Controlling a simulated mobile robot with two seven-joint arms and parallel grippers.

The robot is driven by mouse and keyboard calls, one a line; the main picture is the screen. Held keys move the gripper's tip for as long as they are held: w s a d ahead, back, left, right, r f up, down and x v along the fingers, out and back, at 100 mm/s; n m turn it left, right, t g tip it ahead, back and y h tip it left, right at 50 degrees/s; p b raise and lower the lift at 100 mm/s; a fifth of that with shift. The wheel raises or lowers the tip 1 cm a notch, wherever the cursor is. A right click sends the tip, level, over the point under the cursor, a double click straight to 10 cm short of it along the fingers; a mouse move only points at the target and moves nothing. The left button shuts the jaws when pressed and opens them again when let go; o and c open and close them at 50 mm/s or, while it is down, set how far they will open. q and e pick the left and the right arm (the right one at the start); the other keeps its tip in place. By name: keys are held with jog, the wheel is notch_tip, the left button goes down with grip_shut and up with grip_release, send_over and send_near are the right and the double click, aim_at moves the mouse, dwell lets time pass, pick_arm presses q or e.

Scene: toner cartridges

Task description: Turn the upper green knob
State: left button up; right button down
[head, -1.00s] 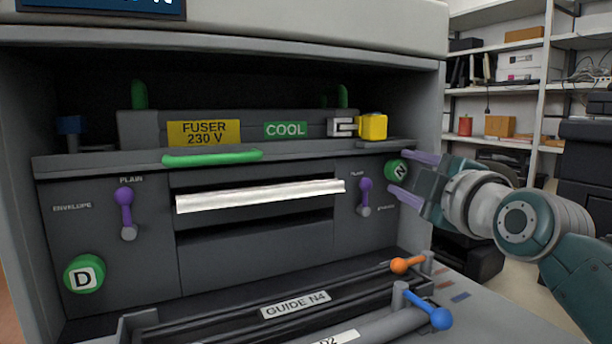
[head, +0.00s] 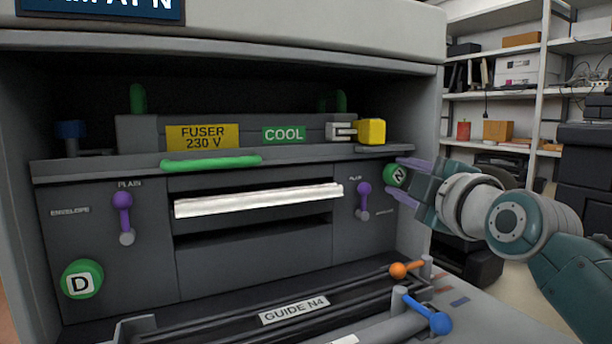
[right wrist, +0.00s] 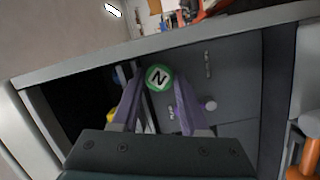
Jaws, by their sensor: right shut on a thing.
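The upper green knob (head: 396,175), marked with a white N label, is at the right end of the grey panel in the head view. It also shows in the right wrist view (right wrist: 159,78), between two purple fingers. My right gripper (head: 394,177) reaches in from the right, one finger above and one below the knob, and is shut on it. The N looks tilted in the head view. A lower green knob (head: 82,280), marked D, is at the panel's lower left. My left gripper is not in view.
Purple levers (head: 123,215) and (head: 363,200) stand on the panel. A yellow block (head: 371,131) sits above and left of the N knob. Orange (head: 399,270) and blue (head: 440,322) handles are below my right gripper. The printer's side wall (head: 428,130) is close by.

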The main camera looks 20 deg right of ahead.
jog(key=shift+r+m+p, duration=0.25)
jog(key=shift+m+p, duration=0.15)
jog(key=shift+p, duration=0.5)
jog(key=m+p, duration=0.2)
jog(key=m+g+p, duration=0.1)
jog(key=p, duration=0.2)
jog(key=shift+r+m, duration=0.2)
jog(key=shift+m, duration=0.2)
jog(key=m+y+p, duration=0.1)
jog(key=m+p, duration=0.1)
jog(key=m, duration=0.1)
jog(key=shift+g, duration=0.3)
jog(key=shift+f+m+y+p, duration=0.1)
jog(key=shift+m+y+p, duration=0.2)
jog(key=shift+m+p, duration=0.25)
jog(key=shift+d+m+g+y, duration=0.1)
jog(key=shift+m+g+y, duration=0.2)
jog(key=shift+m, duration=0.75)
jog(key=c, duration=0.7)
grip_release()
jog(key=shift+f, duration=0.1)
